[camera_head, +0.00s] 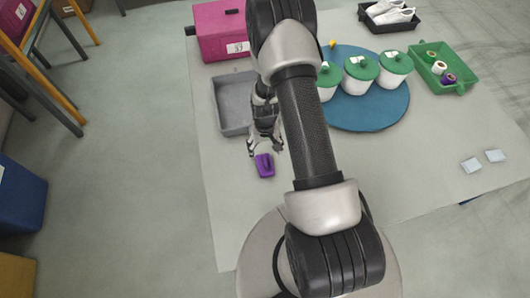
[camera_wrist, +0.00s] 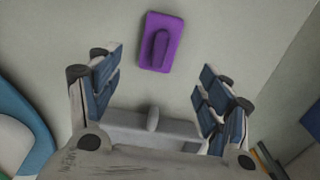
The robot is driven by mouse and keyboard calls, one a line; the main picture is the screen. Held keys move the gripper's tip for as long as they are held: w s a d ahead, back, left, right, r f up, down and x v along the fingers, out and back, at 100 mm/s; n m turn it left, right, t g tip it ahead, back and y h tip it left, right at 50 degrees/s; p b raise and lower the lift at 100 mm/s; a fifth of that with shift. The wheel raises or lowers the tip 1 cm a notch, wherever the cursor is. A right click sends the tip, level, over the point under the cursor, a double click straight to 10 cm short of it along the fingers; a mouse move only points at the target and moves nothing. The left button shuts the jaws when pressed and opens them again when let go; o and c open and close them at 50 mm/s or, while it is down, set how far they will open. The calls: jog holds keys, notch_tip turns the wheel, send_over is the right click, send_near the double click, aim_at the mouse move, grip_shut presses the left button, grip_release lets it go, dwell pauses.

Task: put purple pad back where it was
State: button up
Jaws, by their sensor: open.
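The purple pad (camera_head: 264,165) lies flat on the pale table in the head view, just below my gripper (camera_head: 264,147). In the wrist view the purple pad (camera_wrist: 161,42) is a rectangle with a raised, rounded grip on top. It lies beyond the open fingertips and roughly midway between them. My gripper (camera_wrist: 160,78) is open and empty, with its blue-padded fingers spread wide. It does not touch the pad in the wrist view.
A grey tray (camera_head: 218,110) stands behind and left of the pad, with a magenta box (camera_head: 215,35) farther back. A blue round mat (camera_head: 385,119) carries white pots with green lids (camera_head: 361,68). A green tray (camera_head: 455,87) holds spools. Two pale packets (camera_head: 471,165) lie right.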

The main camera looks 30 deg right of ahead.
jog(key=a+r+n+t, duration=0.1)
jog(key=a+r, duration=0.2)
jog(key=r, duration=1.1)
jog(key=a+r+t, duration=0.1)
jog(key=a+r, duration=0.2)
jog(key=r, duration=1.1)
jog(key=s+a+r+n+t, duration=0.1)
jog(key=s+a+r, duration=0.2)
jog(key=s+r, duration=0.4)
jog(key=s+a+r+n+t, duration=0.1)
jog(key=s+a+r, duration=0.2)
jog(key=s+r, duration=0.5)
jog(key=shift+s+a+r+t, duration=0.2)
jog(key=shift+s+r+t, duration=0.1)
jog(key=shift+s, duration=2)
